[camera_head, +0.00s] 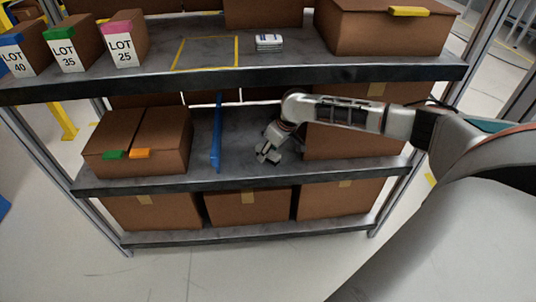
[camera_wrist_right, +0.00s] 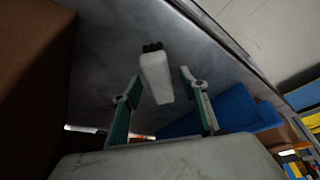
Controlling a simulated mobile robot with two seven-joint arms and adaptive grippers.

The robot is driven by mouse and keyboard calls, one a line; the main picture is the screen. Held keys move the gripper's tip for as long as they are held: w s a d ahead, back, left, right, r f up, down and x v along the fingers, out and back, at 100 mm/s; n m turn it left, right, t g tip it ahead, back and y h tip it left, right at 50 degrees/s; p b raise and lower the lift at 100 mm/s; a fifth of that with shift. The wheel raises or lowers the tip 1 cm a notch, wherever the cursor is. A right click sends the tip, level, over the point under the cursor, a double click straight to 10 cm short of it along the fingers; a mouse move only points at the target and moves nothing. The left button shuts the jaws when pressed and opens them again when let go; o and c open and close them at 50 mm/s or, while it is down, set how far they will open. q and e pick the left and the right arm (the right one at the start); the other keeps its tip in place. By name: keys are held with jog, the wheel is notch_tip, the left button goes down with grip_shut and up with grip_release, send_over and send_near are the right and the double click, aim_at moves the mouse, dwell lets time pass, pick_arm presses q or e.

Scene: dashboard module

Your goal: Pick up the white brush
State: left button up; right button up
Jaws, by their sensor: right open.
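The white brush (camera_wrist_right: 156,80) with dark bristles (camera_wrist_right: 152,47) lies on the grey shelf surface in the right wrist view. My right gripper (camera_wrist_right: 160,84) is open, with one green-padded finger on each side of the brush's near end; I see gaps on both sides and no contact. In the head view my right gripper (camera_head: 268,153) reaches over the middle shelf (camera_head: 240,175), right of a blue divider. I cannot make out the brush there; the gripper seems to hide it. My left gripper is in neither view.
The blue divider (camera_head: 217,133) stands left of my gripper; a blue part (camera_wrist_right: 232,112) shows near the right finger. Brown boxes (camera_head: 140,137) fill the shelf's left, and a box (camera_head: 350,143) stands right, under my arm. The upper shelf's edge (camera_head: 250,77) runs above.

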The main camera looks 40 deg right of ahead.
jog(key=shift+f, duration=0.2)
dwell(0.5)
jog(key=shift+c, duration=0.4)
grip_shut()
